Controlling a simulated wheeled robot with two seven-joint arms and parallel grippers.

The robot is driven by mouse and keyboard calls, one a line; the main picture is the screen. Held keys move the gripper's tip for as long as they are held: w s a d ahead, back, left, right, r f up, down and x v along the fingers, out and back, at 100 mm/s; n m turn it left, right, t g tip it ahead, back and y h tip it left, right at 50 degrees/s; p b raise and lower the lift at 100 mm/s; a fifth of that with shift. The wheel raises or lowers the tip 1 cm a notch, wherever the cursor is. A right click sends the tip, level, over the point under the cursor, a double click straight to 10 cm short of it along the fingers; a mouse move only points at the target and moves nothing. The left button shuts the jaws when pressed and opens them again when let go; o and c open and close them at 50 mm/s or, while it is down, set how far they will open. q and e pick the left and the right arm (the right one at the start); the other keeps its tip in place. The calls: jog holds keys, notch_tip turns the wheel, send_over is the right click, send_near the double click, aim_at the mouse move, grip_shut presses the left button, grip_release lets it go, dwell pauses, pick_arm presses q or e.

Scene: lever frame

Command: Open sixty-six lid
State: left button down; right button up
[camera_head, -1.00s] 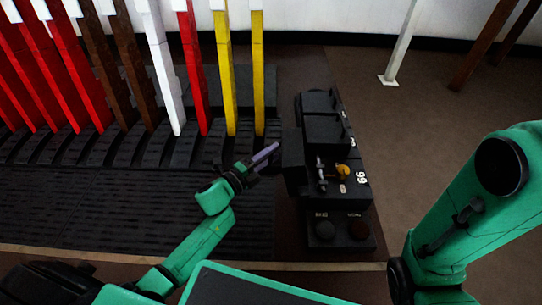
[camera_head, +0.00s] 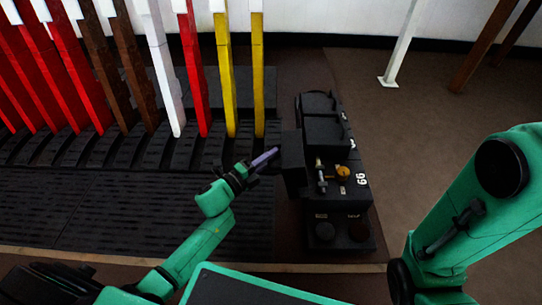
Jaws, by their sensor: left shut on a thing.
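The black box marked 66 (camera_head: 362,180) stands right of the lever frame, its inside showing with a brass knob and a small metal lever. The sixty-six lid (camera_head: 293,160) stands swung out to the left of the opening, seen nearly edge-on. My left gripper (camera_head: 267,157), with a purple finger, reaches the lid's left side and is shut on it; the exact contact is small and dark. My right arm shows at the right, but its gripper is out of view.
A row of red, brown, white and yellow levers (camera_head: 230,80) stands to the left in a dark ribbed frame. More black boxes (camera_head: 325,132) adjoin behind the 66 box. Brown floor (camera_head: 440,130) is open to the right, with a white post (camera_head: 400,45) farther back.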

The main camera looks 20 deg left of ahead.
dwell(0.7)
pick_arm(q)
jog(key=d+r+p, duration=0.1)
jog(key=p, duration=0.2)
jog(key=d+r+m+g+y+p, duration=0.1)
jog(key=p, duration=0.2)
jog(key=shift+w, duration=0.25)
jog(key=c, duration=0.9)
grip_release()
jog(key=shift+s, duration=0.1)
